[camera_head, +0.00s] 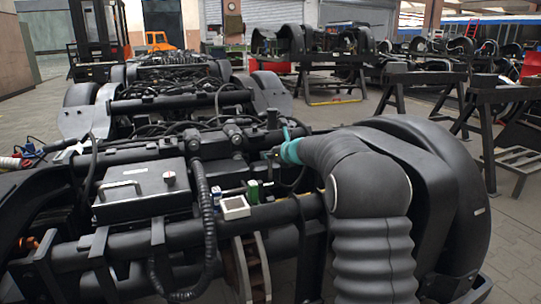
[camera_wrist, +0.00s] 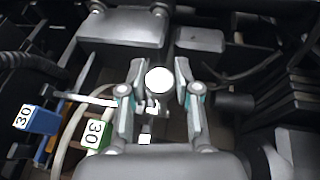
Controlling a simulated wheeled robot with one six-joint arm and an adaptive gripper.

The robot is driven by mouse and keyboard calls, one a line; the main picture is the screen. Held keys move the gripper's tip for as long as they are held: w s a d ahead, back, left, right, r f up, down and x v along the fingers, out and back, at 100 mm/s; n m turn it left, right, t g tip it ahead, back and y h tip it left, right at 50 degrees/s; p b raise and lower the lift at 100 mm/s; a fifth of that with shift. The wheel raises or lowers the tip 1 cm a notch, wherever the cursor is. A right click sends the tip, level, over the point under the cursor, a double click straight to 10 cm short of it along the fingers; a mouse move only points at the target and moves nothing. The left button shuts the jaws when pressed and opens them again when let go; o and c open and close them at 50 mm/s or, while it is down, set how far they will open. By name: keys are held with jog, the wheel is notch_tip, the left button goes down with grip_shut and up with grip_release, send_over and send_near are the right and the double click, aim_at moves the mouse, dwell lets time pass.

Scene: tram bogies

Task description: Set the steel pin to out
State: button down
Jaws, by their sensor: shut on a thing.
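In the wrist view a round, pale, bright end, which looks like the steel pin (camera_wrist: 159,79), sits between the two fingers of my gripper (camera_wrist: 160,70). The fingers stand on either side of it, shut on it. Below it are a bright metal bracket and a small white piece. How far the pin is drawn out cannot be told. In the head view my gripper (camera_head: 274,154) is low among the bogie's dark parts, and the pin is too small or hidden there to make out.
A black box with a handle (camera_head: 140,191) and a ribbed hose (camera_head: 205,205) lie to the left. More bogies and trestles (camera_head: 402,95) stand behind.

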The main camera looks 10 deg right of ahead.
jog(key=w+d+p, duration=0.2)
jog(key=d+p, duration=0.1)
jog(key=d, duration=0.6)
jog(key=shift+d, duration=0.3)
jog(key=c, duration=0.8)
grip_release()
jog(key=shift+s, duration=0.15)
jog(key=v, duration=1.1)
jog(key=shift+s+d+r, duration=0.2)
jog(key=shift+s, duration=0.05)
